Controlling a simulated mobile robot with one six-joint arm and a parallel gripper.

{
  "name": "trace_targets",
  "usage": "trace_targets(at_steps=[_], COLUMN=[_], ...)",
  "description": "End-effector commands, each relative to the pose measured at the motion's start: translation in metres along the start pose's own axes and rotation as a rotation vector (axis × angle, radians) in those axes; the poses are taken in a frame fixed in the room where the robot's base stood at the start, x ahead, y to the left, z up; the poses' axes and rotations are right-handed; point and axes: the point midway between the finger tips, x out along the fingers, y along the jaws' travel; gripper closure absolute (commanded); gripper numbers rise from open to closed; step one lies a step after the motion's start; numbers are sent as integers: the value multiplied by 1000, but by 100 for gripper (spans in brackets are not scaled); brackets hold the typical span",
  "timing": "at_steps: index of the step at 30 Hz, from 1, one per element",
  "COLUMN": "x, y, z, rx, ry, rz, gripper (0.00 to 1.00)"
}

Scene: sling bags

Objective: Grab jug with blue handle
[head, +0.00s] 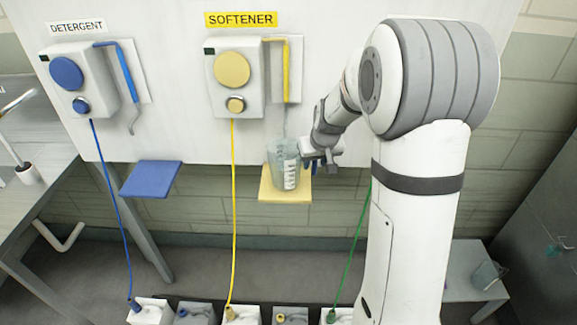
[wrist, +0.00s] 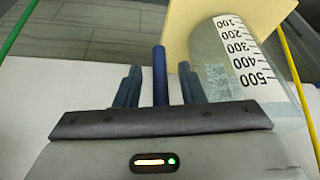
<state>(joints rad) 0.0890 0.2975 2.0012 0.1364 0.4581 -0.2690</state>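A clear jug (head: 283,160) with a white measuring scale stands upright on the yellow shelf (head: 267,191) under the softener dispenser. In the wrist view the jug (wrist: 222,75) is at the right, with its scale upside down. Its blue handle (wrist: 160,76) runs between the two fingers of my gripper (wrist: 159,85). Small gaps show on both sides of the handle, so my gripper is open around it and not closed on it. In the head view my gripper (head: 317,160) is at the jug's right side, and the arm's wrist partly hides the handle.
The detergent dispenser (head: 78,80) and an empty blue shelf (head: 150,179) are at left. A yellow tube (head: 234,210) runs down left of the jug. Another clear container (head: 485,275) stands on the right bench.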

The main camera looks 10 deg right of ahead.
Motion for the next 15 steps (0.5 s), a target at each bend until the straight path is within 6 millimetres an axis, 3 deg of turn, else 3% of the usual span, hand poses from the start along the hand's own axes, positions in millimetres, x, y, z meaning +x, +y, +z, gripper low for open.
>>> trace_targets(at_steps=[12,15], x=[0,0], y=[1,1], z=[0,0], rx=[1,1], ry=[0,0], rz=[1,1], gripper=[99,100])
